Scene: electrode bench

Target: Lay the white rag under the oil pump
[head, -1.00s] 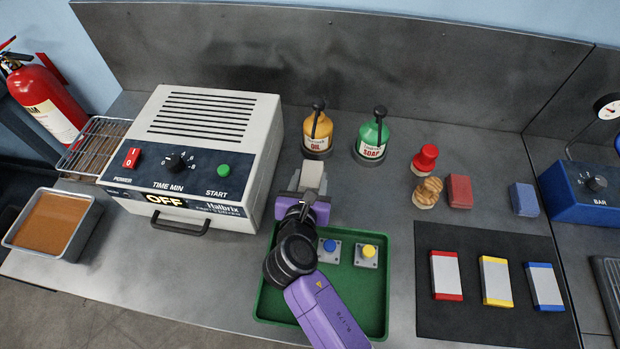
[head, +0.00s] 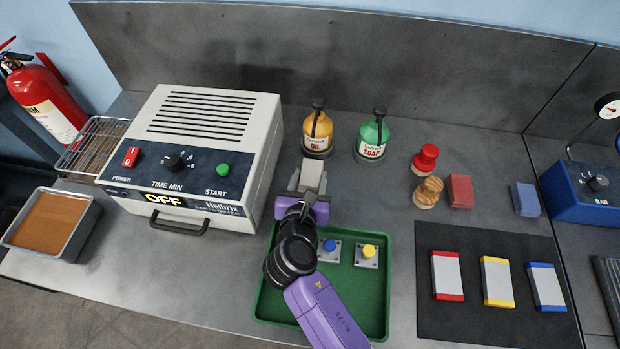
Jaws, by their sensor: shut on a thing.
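The oil pump (head: 318,130) is an amber bottle with a dark pump head and an "OIL" label. It stands upright behind the green tray, with a dark ring at its foot. My gripper (head: 311,178) is just in front of it, toward the camera. It is shut on a pale piece (head: 313,172) that looks like the white rag, folded small. I cannot tell whether the rag touches the bench or the pump's foot.
The green soap pump (head: 373,136) stands close at the right of the oil pump. The white oven (head: 205,120) is close at the left. The green tray (head: 375,300) with two buttons lies below my arm.

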